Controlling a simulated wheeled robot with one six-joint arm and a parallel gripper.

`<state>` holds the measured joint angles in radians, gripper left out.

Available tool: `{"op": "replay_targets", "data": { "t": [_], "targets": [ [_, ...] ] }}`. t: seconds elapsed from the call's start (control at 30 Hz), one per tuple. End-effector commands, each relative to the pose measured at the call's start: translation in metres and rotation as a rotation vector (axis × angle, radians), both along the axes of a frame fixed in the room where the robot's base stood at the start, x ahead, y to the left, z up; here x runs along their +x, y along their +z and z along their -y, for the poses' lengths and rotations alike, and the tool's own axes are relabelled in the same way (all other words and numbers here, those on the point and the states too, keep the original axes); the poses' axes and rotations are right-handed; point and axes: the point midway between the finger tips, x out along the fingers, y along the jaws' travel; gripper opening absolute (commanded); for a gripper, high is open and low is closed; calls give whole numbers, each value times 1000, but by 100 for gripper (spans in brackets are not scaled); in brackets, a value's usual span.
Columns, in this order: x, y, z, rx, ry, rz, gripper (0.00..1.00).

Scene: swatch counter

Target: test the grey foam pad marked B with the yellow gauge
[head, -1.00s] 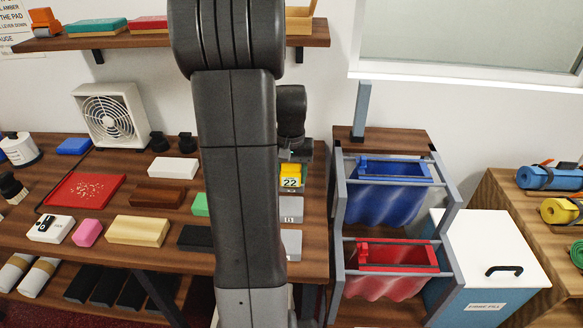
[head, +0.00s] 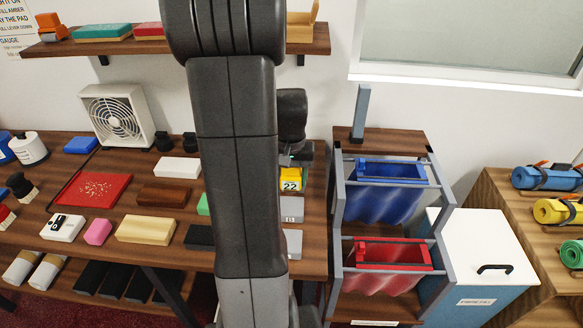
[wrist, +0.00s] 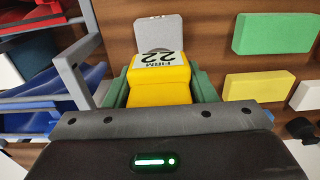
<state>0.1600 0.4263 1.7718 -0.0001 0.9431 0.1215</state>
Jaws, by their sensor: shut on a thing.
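The yellow gauge (head: 290,178) reads 22 in the head view. In the wrist view the gauge (wrist: 158,88) shows upside-down lettering, FIRM and 22. My gripper (wrist: 158,96) is shut on it, with a green finger on each side. A grey pad (wrist: 158,34) lies just beyond the gauge in the wrist view, with a small mark too unclear to read. In the head view two grey pads show on the counter, one (head: 291,209) just in front of the gauge and one (head: 293,243) nearer the front edge. I cannot tell whether the gauge touches a pad; its underside is hidden.
My arm hides part of the counter (head: 315,215). Green (wrist: 275,33) and pale yellow (wrist: 259,87) blocks lie to the right in the wrist view. A rack with blue (head: 385,190) and red (head: 385,265) bins stands right of the counter. A fan (head: 118,115) stands at back left.

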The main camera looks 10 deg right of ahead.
Motion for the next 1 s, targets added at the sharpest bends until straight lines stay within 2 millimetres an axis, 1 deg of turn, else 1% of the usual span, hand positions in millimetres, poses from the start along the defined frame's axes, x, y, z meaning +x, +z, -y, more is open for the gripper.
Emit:
{"op": "replay_targets", "data": {
  "t": [0.03,0.07,0.57,0.77,1.0],
  "targets": [
    [-3,6,-1,0,0,0,33],
    [-4,6,-1,0,0,0,33],
    [-5,1,-2,0,0,0,33],
    [-5,-13,-2,0,0,-1,33],
    [-5,-39,-2,0,0,-1,33]
  ]
}}
